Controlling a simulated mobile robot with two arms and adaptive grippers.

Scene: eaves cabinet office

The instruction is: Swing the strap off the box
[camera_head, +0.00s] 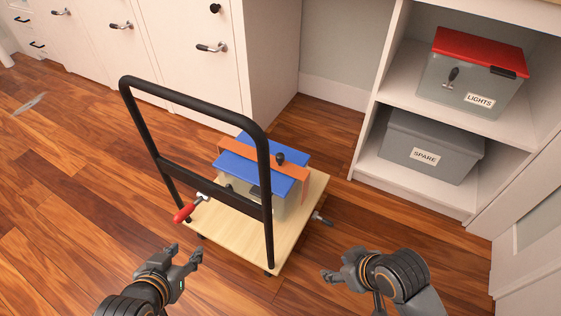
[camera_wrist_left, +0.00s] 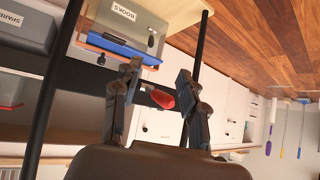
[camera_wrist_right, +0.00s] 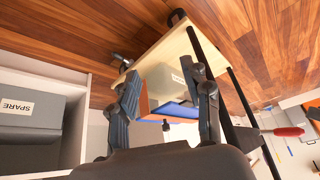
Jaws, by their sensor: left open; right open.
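A grey box (camera_head: 282,209) with a blue lid (camera_head: 240,150) sits on a wooden trolley deck (camera_head: 225,228). An orange strap (camera_head: 240,155) lies across the lid, with a black knob (camera_head: 280,158) near its middle. The left wrist view shows the box's BOOKS label (camera_wrist_left: 124,11). My left gripper (camera_head: 184,252) is open and empty, in front of the trolley's left corner, apart from the strap. My right gripper (camera_head: 337,266) is open and empty, off the trolley's front right side. The trolley handle hides part of the box and strap.
The black trolley handle (camera_head: 190,93) stands between my grippers and the box. A red-handled lever (camera_head: 183,213) sticks out on the left, a dark lever (camera_head: 321,218) on the right. A shelf holds the LIGHTS box (camera_head: 450,95) and SPARE box (camera_head: 455,165).

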